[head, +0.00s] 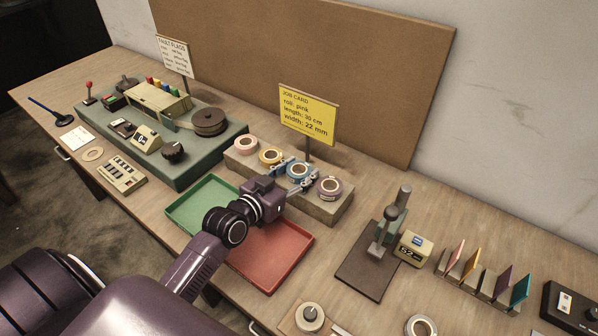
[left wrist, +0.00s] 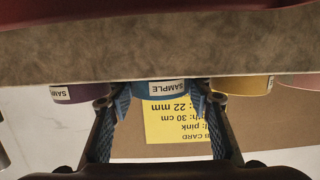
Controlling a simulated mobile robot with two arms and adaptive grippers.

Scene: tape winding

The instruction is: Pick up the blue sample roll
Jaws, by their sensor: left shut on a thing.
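The blue sample roll (head: 299,171) sits in the row of rolls on the grey stand (head: 322,207), between a yellow roll (head: 271,156) and a purple roll (head: 330,187). My left gripper (head: 296,175) reaches over the trays from the front, its fingers on either side of the blue roll. In the left wrist view, which is upside down, the blue roll (left wrist: 163,89) with its SAMPLE label lies between the two fingers of the left gripper (left wrist: 160,97), shut on it. I cannot tell any gap between roll and stand. My right gripper is not in view.
A pink roll (head: 246,143) is at the stand's left end. A yellow job card (head: 308,115) stands behind. A green tray (head: 188,212) and red tray (head: 270,262) lie below my arm. A winding machine (head: 185,165) stands left, a lever press (head: 388,235) right.

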